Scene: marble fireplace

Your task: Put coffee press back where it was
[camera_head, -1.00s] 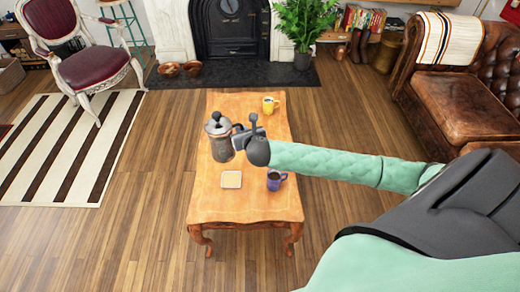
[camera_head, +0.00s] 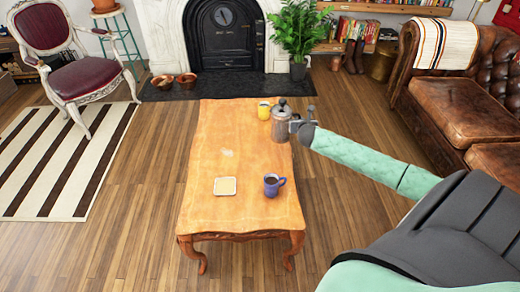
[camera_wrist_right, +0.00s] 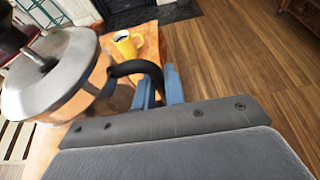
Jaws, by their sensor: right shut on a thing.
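The coffee press (camera_head: 282,123), a metal and glass pot with a dark knob on its lid, is at the right edge of the wooden table (camera_head: 215,150), just in front of the yellow mug (camera_head: 264,110). My right gripper (camera_head: 297,124) is shut on its handle from the right. In the right wrist view the silver lid (camera_wrist_right: 55,75) fills the left side, and the black handle (camera_wrist_right: 130,68) runs between my blue fingertips (camera_wrist_right: 158,88). The press looks upright in the head view. I cannot tell whether its base touches the table. My left gripper is not in view.
A blue mug (camera_head: 272,185) and a square coaster (camera_head: 225,186) are on the table's near half. A faint pale mark (camera_head: 227,153) shows on the tabletop. A leather sofa (camera_head: 460,110) stands at the right, a chair (camera_head: 70,75) at the left.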

